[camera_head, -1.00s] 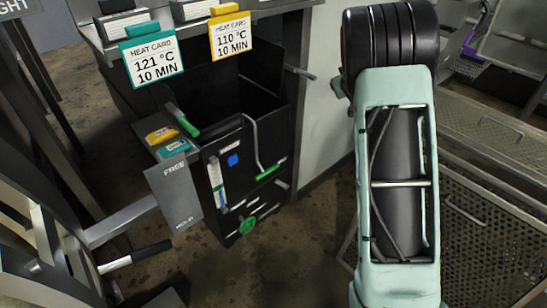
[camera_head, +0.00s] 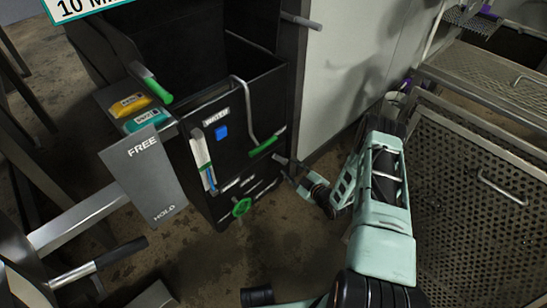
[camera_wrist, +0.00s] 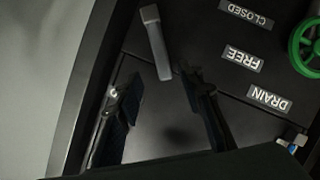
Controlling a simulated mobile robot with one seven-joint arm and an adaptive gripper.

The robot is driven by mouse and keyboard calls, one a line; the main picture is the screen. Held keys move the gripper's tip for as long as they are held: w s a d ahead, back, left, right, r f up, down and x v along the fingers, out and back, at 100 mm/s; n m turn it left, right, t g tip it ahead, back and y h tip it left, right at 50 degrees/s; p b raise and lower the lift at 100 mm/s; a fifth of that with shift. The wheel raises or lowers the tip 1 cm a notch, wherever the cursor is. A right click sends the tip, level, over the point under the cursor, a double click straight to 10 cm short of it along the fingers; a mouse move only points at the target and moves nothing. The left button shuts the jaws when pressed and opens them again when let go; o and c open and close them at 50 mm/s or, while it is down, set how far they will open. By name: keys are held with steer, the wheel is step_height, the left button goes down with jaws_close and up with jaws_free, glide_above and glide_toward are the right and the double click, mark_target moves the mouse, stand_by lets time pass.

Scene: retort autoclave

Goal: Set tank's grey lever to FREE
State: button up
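The tank (camera_head: 205,150) is a black open-topped box with a "WATER" label. Its short grey lever (camera_wrist: 157,42) sticks out from the tank's front in the wrist view; it is small at the tank's right edge in the head view (camera_head: 280,159). Upside-down plates read "CLOSED" (camera_wrist: 245,13), "FREE" (camera_wrist: 242,60) and "DRAIN" (camera_wrist: 268,99) right of the lever in the wrist view. My gripper (camera_wrist: 161,76) is open, with the lever's near end seen between its fingertips. I cannot tell whether they touch. In the head view my gripper (camera_head: 293,170) is beside the lever.
A green handwheel (camera_wrist: 306,48) sits near the plates. A green-handled crank (camera_head: 263,146) hangs on the tank's front. A grey FREE/HOLD panel (camera_head: 150,180) and black-handled bar (camera_head: 120,253) stand left. Perforated metal baskets (camera_head: 500,200) stand right. Some floor in front is clear.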

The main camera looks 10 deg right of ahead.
mark_target(279, 159)
steer(key=b+x, duration=0.1)
steer(key=x, duration=0.4)
steer(key=b+x, duration=0.2)
steer(key=x, duration=0.2)
steer(key=shift+w+a+f, duration=0.25)
steer(key=shift+f, duration=0.1)
steer(key=shift+w+a+b, duration=0.15)
steer(key=shift+w+b, duration=0.2)
steer(key=shift+w, duration=0.15)
jaws_close()
